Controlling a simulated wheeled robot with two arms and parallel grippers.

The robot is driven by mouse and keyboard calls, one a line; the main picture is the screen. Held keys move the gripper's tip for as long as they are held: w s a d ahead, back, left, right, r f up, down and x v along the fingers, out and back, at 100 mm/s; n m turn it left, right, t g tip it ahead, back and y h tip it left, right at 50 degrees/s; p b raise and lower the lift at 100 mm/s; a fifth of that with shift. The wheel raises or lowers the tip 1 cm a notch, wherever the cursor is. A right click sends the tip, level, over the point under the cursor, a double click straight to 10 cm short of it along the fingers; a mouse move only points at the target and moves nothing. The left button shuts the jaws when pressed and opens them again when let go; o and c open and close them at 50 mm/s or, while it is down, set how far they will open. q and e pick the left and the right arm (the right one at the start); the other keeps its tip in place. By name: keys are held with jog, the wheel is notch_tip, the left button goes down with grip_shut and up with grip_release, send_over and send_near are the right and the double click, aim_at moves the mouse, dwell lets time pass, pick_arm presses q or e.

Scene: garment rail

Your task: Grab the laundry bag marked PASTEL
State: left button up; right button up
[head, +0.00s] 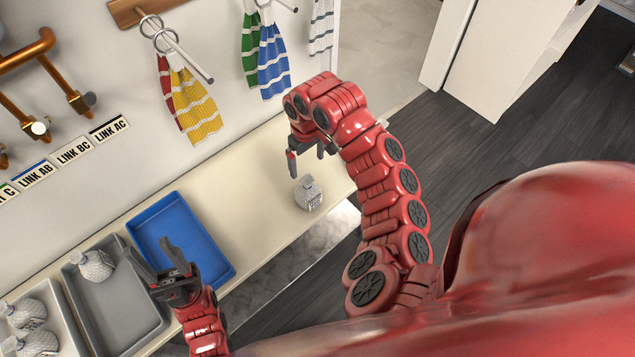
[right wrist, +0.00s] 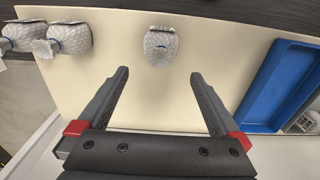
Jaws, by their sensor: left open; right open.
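A white textured laundry bag (head: 310,193) stands on the cream counter just below my right gripper (head: 307,166). Its label is too small to read. In the right wrist view this bag (right wrist: 160,46) lies ahead of my right gripper (right wrist: 160,76), roughly centred between the open fingers and beyond their tips. Two more bags (right wrist: 70,38) sit at the upper left there. They are hidden in the head view. My left gripper (head: 152,256) is open and empty over the blue tray's near-left side. I cannot read PASTEL on any bag.
A blue tray (head: 218,246) is empty. A grey tray (head: 128,340) holds a bag (head: 92,264), and a pale tray (head: 72,342) holds several. Striped towels (head: 190,103) hang from rings on the wall. The counter (head: 250,180) between blue tray and right gripper is clear.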

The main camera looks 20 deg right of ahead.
aim_at(308, 193)
jog(key=shift+s, duration=0.3)
notch_tip(308, 193, down, 12)
jog(key=b, duration=0.4)
jog(key=shift+a+r, duration=0.1)
jog(key=shift+f, duration=0.5)
jog(key=shift+w+f+p, duration=0.15)
jog(key=shift+f+p, duration=0.35)
jog(key=shift+f, duration=0.2)
jog(key=shift+f+p, duration=0.4)
jog(key=shift+f, duration=1)
jog(key=shift+w, duration=0.1)
jog(key=c, duration=1.2)
jog(key=shift+c, duration=0.2)
jog(key=shift+r, duration=0.1)
